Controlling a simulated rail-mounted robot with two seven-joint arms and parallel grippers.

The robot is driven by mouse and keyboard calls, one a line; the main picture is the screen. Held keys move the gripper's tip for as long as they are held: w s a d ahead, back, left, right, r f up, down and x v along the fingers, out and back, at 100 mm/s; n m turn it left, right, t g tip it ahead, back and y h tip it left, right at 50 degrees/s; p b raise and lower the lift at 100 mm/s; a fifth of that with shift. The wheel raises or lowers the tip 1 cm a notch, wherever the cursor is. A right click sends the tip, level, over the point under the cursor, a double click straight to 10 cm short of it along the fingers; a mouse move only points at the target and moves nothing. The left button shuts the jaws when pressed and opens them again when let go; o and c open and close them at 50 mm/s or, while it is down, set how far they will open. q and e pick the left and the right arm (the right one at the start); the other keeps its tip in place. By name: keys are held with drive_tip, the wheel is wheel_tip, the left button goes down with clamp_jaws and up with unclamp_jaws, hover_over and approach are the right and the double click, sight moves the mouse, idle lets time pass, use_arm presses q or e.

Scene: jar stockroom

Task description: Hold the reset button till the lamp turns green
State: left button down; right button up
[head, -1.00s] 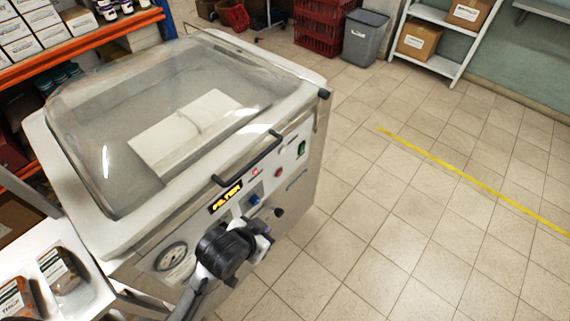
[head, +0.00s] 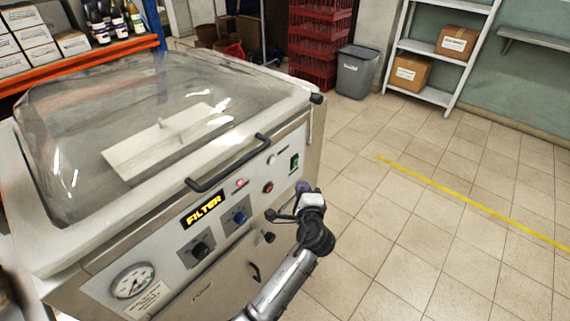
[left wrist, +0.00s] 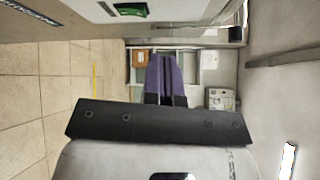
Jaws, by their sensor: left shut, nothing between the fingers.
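The machine's front panel (head: 170,232) carries a lit display reading FILTER (head: 204,209). A small lamp (head: 241,183) above it glows red. To its right is a round dark red button (head: 268,187); I cannot read its label. A green rocker switch (head: 294,162) sits at the panel's right end and also shows in the left wrist view (left wrist: 131,10). My left gripper (head: 302,187) is in front of the panel's right end, right of the red button, apparently apart from it. Its purple fingers (left wrist: 166,80) are shut and empty. My right gripper is not in view.
The panel also has a blue knob (head: 240,217), a black knob (head: 203,250) and a gauge (head: 133,281). A black handle (head: 228,168) juts out above the panel under the clear lid (head: 90,150). Tiled floor (head: 420,220) to the right is clear.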

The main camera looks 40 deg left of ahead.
sight(272, 160)
use_arm(q)
drive_tip(key=shift+w+d+r+m+t, duration=0.15)
drive_tip(key=shift+r+m+t, duration=0.2)
drive_tip(key=shift+m, duration=0.7)
drive_tip(key=shift+w+d+r+m+t, duration=0.15)
drive_tip(key=shift+r+m+t, duration=0.25)
drive_tip(key=shift+m, duration=0.7)
drive_tip(key=shift+w+d+r+m+t, duration=0.15)
drive_tip(key=shift+r+m+t, duration=0.2)
drive_tip(key=shift+m, duration=0.7)
drive_tip(key=shift+a, duration=0.1)
drive_tip(key=a, duration=0.8)
drive_tip(key=shift+a+p, duration=0.4)
drive_tip(key=shift+s, duration=0.1)
